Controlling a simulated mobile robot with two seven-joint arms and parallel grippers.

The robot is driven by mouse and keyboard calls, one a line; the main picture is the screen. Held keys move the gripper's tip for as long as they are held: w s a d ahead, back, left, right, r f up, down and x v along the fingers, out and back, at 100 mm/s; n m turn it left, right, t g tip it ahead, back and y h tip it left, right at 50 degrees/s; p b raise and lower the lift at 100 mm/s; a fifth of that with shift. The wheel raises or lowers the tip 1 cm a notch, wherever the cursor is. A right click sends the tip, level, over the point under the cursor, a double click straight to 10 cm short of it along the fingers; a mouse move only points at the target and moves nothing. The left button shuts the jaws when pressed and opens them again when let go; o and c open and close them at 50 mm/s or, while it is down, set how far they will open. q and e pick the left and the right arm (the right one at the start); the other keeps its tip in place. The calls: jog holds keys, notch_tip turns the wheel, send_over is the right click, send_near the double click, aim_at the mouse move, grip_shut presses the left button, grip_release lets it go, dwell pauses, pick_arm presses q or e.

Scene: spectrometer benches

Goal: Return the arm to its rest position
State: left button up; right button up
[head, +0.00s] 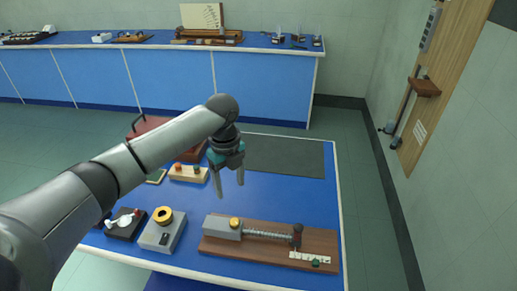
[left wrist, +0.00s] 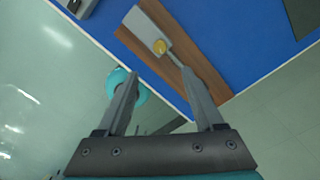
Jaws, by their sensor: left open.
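My left arm comes in from the left in the head view, and my left gripper (head: 229,188) hangs above the blue table (head: 270,198) with its fingers pointing down. The jaws are apart with nothing between them. In the left wrist view the two open fingers of the left gripper (left wrist: 165,100) show, with the table edge and floor beyond them. A teal rounded part shows behind one finger in that view; I cannot tell what it is. My right gripper is not in view.
A wooden board with a spring device (head: 268,240) lies at the table's front right. A grey box with a yellow ring (head: 162,231) stands left of it. A dark mat (head: 290,158) lies at the back. A blue bench (head: 170,78) runs behind; floor lies right.

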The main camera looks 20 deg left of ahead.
pick_arm(q)
jog(key=s+d+f+n+t+h, duration=0.1)
jog(key=s+d+f+n, duration=0.35)
jog(key=s+d, duration=0.3)
jog(key=s+d+f+n+t+h, duration=0.1)
jog(key=s+d+f+n, duration=0.3)
jog(key=s+d+n, duration=0.3)
jog(key=s+a+r+n+t+y, duration=0.2)
jog(key=s+a+n, duration=0.2)
jog(key=s+n, duration=0.6)
notch_tip(320, 180, down, 26)
jog(key=g+b, duration=0.2)
jog(key=b, duration=0.4)
jog(key=s+a+f+b, duration=0.1)
jog(key=s+f+b, duration=0.1)
jog(key=s+f, duration=0.6)
jog(key=s+a+f+g+b, duration=0.1)
jog(key=s+f+b, duration=0.2)
jog(key=s+f, duration=0.5)
notch_tip(320, 180, down, 5)
jog(key=shift+s+a+m+b, duration=0.2)
jog(key=shift+s+m+b, duration=0.15)
jog(key=shift+s, duration=0.05)
